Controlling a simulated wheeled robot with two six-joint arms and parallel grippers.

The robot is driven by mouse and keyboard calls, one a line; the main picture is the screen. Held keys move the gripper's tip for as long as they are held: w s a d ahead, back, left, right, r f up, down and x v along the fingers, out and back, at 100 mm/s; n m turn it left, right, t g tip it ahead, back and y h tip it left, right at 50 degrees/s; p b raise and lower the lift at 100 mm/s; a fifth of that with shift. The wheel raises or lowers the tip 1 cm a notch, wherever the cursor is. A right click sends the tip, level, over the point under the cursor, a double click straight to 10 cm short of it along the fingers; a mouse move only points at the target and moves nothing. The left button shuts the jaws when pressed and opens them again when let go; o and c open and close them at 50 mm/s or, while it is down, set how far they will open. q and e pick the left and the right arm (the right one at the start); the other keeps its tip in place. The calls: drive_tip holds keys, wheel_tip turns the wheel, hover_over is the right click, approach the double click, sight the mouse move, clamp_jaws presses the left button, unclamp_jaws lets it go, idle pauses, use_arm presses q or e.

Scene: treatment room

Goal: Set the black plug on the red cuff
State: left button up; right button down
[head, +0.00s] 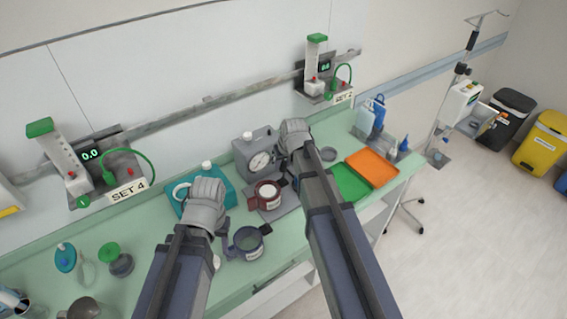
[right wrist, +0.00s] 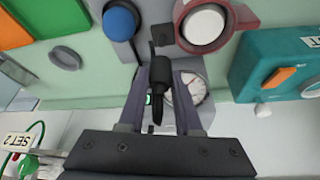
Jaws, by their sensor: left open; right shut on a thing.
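The black plug (right wrist: 159,75) is held between the fingers of my right gripper (right wrist: 160,100) in the right wrist view. In the head view my right gripper (head: 295,137) is beside the grey gauge box, and its hand hides the plug. The red cuff (head: 266,196), a dark red ring with a white centre, sits on the bench below and left of that gripper. The red cuff also shows at the top of the right wrist view (right wrist: 181,22), apart from the plug. My left gripper (head: 206,194) is open over the teal case; its fingertips are largely hidden.
The grey gauge box (head: 243,152) stands behind the red cuff. A blue cuff (head: 248,243) lies in front, near my left arm. The teal case (head: 229,186) is left of the red cuff. Green (head: 350,183) and orange (head: 373,167) trays and a grey ring (head: 329,154) lie right.

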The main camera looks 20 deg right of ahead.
sight(283, 178)
drive_tip(key=shift+f+b, duration=1.2)
drive_tip(key=shift+f, duration=0.2)
drive_tip(key=shift+f+b, duration=1.5)
idle(1.2)
drive_tip(key=c, duration=0.5)
unclamp_jaws()
wheel_tip(283, 178, up, 7)
drive_tip(key=p, duration=0.7)
idle(0.4)
